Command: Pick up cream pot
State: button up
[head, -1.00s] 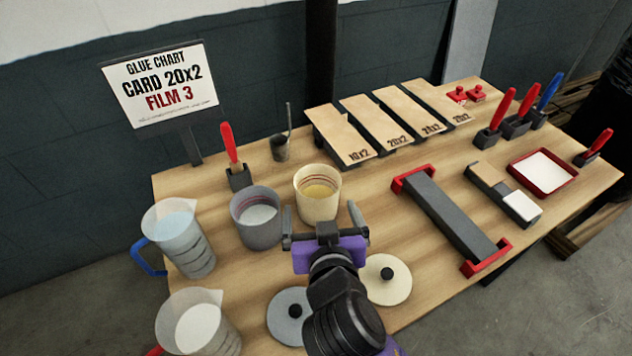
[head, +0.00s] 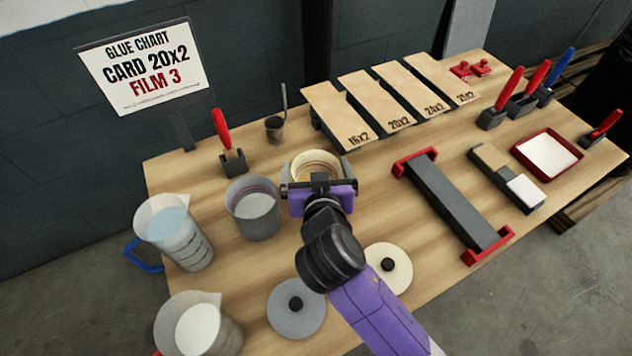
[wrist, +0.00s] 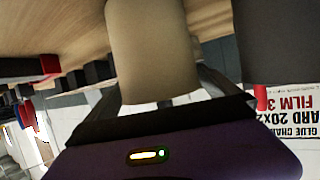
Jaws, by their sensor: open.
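The cream pot (head: 316,159) stands upright on the table, with its round rim showing just beyond my gripper in the head view. My gripper (head: 320,177) is open at the pot's near side and hides most of its wall. In the wrist view, which is upside down, the cream pot (wrist: 150,50) fills the middle. The fingers of my gripper (wrist: 160,92) show on either side of its wall. I cannot tell whether they touch it.
A grey pot (head: 254,210) stands close on the left, also large in the wrist view (wrist: 275,40). Clear jugs (head: 178,238) are further left. A grey lid (head: 297,308) and a cream lid (head: 389,268) lie nearer. A dark bar with red ends (head: 445,205) lies to the right.

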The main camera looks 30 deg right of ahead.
jog(key=shift+x, duration=1.2)
jog(key=c, duration=1.6)
jog(key=shift+c, duration=0.4)
jog(key=shift+r, duration=0.25)
